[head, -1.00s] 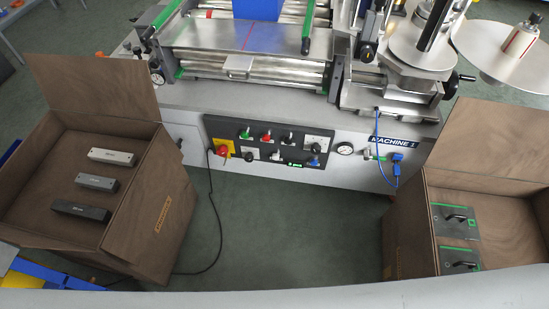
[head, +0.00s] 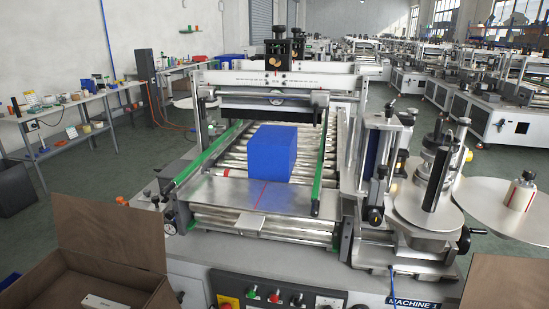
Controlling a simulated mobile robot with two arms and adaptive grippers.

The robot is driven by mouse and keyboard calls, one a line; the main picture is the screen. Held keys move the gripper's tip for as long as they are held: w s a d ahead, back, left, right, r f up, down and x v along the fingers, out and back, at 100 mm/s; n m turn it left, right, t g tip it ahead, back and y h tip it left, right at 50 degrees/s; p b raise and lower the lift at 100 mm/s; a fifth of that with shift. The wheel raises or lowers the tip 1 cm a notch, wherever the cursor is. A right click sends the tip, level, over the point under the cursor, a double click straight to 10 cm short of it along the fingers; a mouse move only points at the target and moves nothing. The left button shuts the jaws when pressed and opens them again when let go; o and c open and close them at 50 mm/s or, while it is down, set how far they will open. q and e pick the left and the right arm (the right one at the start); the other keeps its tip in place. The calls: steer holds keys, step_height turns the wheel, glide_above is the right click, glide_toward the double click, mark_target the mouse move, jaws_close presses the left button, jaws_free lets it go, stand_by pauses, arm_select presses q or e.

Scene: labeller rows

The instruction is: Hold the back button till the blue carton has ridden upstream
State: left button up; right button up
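The blue carton (head: 265,152) sits upright on the roller conveyor (head: 233,160) between two green guide rails, just behind the bare metal plate (head: 240,192) with a red line. The control panel (head: 262,290) is on the machine's front at the bottom edge, partly cut off. It shows a green button (head: 252,291), a red button (head: 274,296) and a dark one (head: 297,299). I cannot tell which is the back button. Neither of my grippers shows in the head view.
Open brown boxes stand at the lower left (head: 95,255) and lower right (head: 490,283). A label reel disc (head: 492,203) juts out at the right. A workbench (head: 75,112) with small items stands at the far left. More machines fill the back right.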

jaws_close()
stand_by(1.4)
